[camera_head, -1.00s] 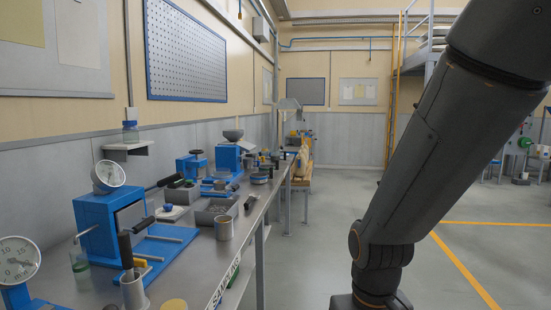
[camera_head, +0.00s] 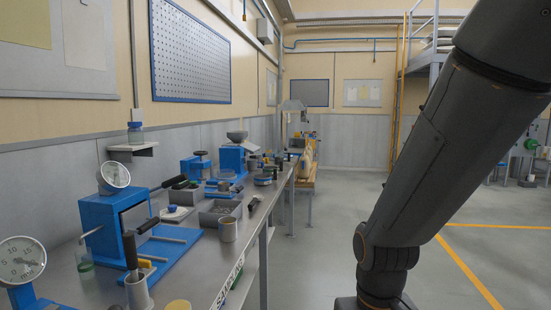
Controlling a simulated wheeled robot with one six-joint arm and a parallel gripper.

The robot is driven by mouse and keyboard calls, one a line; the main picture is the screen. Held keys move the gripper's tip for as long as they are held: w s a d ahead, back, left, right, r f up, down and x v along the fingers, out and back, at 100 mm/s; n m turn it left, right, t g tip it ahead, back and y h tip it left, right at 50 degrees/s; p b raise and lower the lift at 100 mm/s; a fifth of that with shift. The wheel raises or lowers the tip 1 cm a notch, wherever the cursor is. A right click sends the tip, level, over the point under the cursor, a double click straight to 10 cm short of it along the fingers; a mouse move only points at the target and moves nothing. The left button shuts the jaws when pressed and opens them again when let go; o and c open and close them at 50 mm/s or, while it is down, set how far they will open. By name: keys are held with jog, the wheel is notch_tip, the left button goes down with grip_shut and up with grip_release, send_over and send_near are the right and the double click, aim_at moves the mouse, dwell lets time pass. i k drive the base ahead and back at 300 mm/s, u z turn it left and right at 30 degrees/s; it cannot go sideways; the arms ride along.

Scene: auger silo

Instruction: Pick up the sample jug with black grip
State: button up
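A grey metal cup (camera_head: 138,291) stands near the front edge of the bench, with an upright black grip (camera_head: 130,250) at its rim. It may be the sample jug; I cannot tell for sure. A second metal cup (camera_head: 228,230) stands farther along the edge, with a dark-handled item (camera_head: 252,205) close behind it. My arm hangs down at the right, over the floor and apart from the bench. My gripper is outside the picture, so its opening and contents are hidden.
The long grey bench (camera_head: 198,277) runs along the left wall, crowded with blue devices (camera_head: 100,226), round gauges (camera_head: 22,262), a glass jar (camera_head: 84,258) and a grey tray (camera_head: 218,211). The floor (camera_head: 310,255) between bench and arm is clear.

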aim_at(279, 155)
jog(key=z, duration=0.3)
jog(key=i, duration=0.85)
jog(key=z, duration=0.75)
jog(key=i, duration=3.6)
jog(key=u, duration=1.15)
jog(key=i, duration=1.35)
jog(key=u, duration=1.15)
jog(key=i, duration=0.25)
jog(key=u, duration=0.05)
